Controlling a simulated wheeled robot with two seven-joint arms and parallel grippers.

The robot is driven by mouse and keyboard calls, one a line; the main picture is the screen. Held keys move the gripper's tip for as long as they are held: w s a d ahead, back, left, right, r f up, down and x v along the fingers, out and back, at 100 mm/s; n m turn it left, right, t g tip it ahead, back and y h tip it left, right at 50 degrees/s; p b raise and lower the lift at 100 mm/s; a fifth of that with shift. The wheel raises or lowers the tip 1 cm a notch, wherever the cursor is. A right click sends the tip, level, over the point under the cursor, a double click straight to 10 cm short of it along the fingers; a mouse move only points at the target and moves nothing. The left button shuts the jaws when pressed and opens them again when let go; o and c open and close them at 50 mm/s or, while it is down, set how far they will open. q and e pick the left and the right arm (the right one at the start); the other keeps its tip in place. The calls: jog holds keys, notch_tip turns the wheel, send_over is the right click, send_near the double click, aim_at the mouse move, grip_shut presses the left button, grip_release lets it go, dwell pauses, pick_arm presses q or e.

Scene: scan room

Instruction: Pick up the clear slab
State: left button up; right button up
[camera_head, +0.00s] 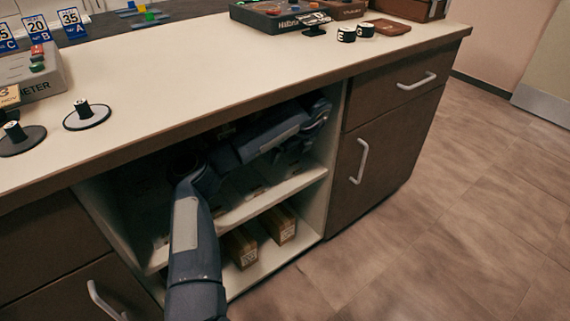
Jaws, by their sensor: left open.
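I cannot make out a clear slab in the head view. My left arm comes up from the bottom, bends at the open shelf bay under the counter and reaches to the right inside it. My left gripper (318,118) is in the dark upper compartment, close to the bay's right wall. It is open; I see nothing between its fingers. The back of this compartment is dark and partly covered by my arm. My right gripper is not in view.
The bay's middle shelf (300,181) lies below my arm. Boxes (280,224) stand on the lower shelf. The countertop (240,60) above overhangs the bay. Black discs (88,115) with small cylinders stand at its left. The floor at right is clear.

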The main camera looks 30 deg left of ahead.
aim_at(286, 156)
pick_arm(q)
jog(key=shift+w+a+f, duration=0.1)
jog(key=shift+w+a, duration=0.05)
jog(key=shift+a, duration=0.25)
jog(key=b+x, duration=0.2)
jog(key=x, duration=0.3)
jog(key=shift+b, duration=0.4)
jog(key=c, duration=1.4)
